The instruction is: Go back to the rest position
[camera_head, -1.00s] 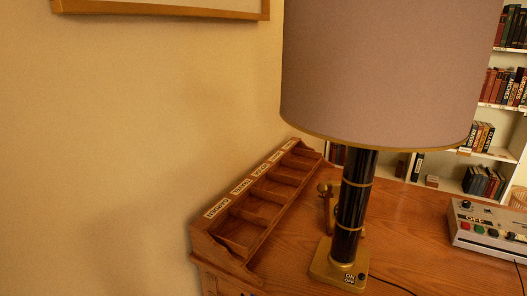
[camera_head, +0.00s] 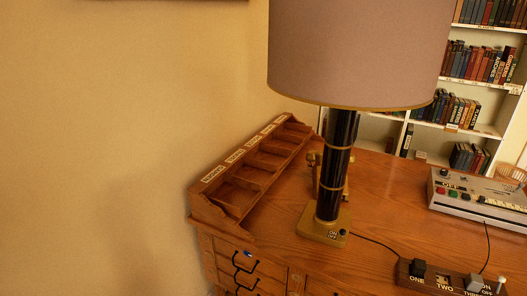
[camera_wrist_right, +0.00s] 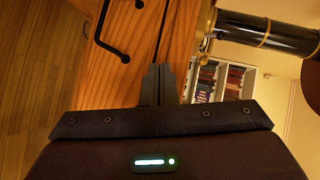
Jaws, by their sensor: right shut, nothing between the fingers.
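My right gripper (camera_wrist_right: 160,85) shows in the right wrist view, with its two dark fingers together and nothing between them. It is in front of the wooden desk, with drawer handles (camera_wrist_right: 105,40) beyond it; the exact gap is hard to tell. Neither gripper shows in the head view, and my left gripper is in no frame. The wooden desk (camera_head: 385,200) fills the lower right of the head view.
A lamp (camera_head: 337,170) with a wide shade stands on the desk, beside a labelled wooden organiser (camera_head: 240,200). A grey control box (camera_head: 470,193) and a switch box (camera_head: 440,280) are at the right. A bookshelf (camera_head: 480,95) stands behind; a plain wall is left.

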